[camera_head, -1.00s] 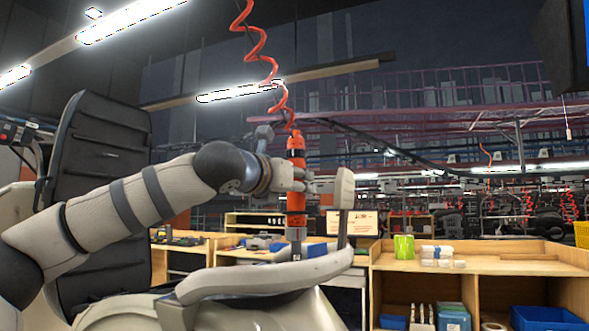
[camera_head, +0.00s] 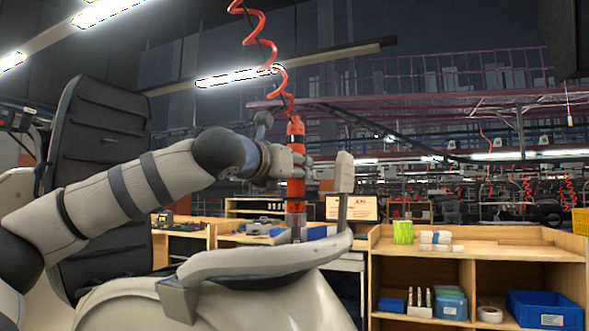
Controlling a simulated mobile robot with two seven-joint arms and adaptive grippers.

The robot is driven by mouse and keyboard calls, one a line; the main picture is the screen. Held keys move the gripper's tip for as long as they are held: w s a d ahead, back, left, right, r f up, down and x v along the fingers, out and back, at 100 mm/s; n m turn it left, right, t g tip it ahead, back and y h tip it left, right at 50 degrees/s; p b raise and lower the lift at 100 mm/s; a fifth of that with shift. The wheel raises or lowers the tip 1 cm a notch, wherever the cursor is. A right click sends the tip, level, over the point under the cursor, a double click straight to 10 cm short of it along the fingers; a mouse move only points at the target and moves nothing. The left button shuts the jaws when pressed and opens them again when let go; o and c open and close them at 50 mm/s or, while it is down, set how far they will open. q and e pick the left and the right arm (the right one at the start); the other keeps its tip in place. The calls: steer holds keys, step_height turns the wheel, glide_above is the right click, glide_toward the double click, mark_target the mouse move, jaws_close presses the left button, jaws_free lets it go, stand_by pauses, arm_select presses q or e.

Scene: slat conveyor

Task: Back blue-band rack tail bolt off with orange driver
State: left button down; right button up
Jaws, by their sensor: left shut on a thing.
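The orange driver (camera_head: 296,190) hangs upright from a red coiled hose in the middle of the view. My left gripper (camera_head: 300,168) is shut around the driver's upper body. The driver's lower tip (camera_head: 298,236) is at the pale curved rack rail (camera_head: 270,257) of the scooter-like body. I cannot tell whether the tip touches a bolt. The tail bolt and any blue band are not visible. My right gripper is not in view.
A black scooter seat (camera_head: 100,175) stands upright behind my left arm. At the right a wooden shelf (camera_head: 480,247) holds a green container (camera_head: 403,232), white packs (camera_head: 436,238) and a blue bin (camera_head: 545,310). A workbench with tools lies behind.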

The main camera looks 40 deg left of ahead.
mark_target(291, 136)
arm_select(q)
steer(key=shift+f, duration=1.05)
stand_by(1.1)
steer(key=shift+w+r, duration=0.1)
steer(key=shift+r, duration=1.45)
stand_by(0.6)
steer(key=shift+r, duration=2.7)
steer(key=shift+f, duration=0.1)
